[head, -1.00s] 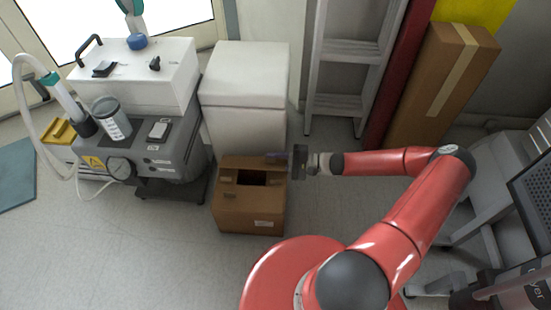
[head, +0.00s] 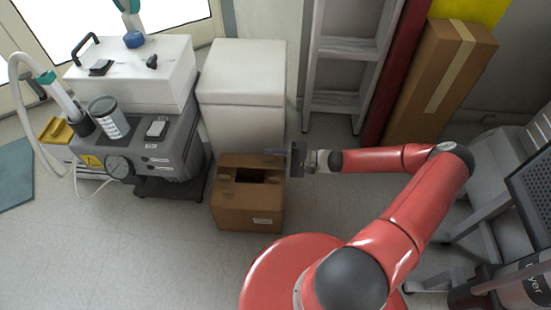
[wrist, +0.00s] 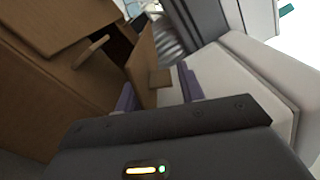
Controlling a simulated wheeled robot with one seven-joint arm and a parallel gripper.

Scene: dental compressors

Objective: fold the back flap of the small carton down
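The small brown carton (head: 247,207) stands on the floor in front of a white box, with a dark opening in its top. In the wrist view, the carton (wrist: 60,85) fills the left side. A cardboard flap (wrist: 146,62) stands up at its back edge. My gripper (head: 279,152) is at the carton's back right corner, reaching in from the right. In the wrist view, the purple fingers of my gripper (wrist: 158,92) are apart, one on each side of the flap's end. A gap shows between the flap and the right finger. Contact with the left finger is unclear.
The white box (head: 242,90) stands close behind the carton. The grey compressor unit (head: 150,160) is to the left. A ladder (head: 345,50) and a tall carton (head: 440,80) lean at the back right. The floor left of the carton is clear.

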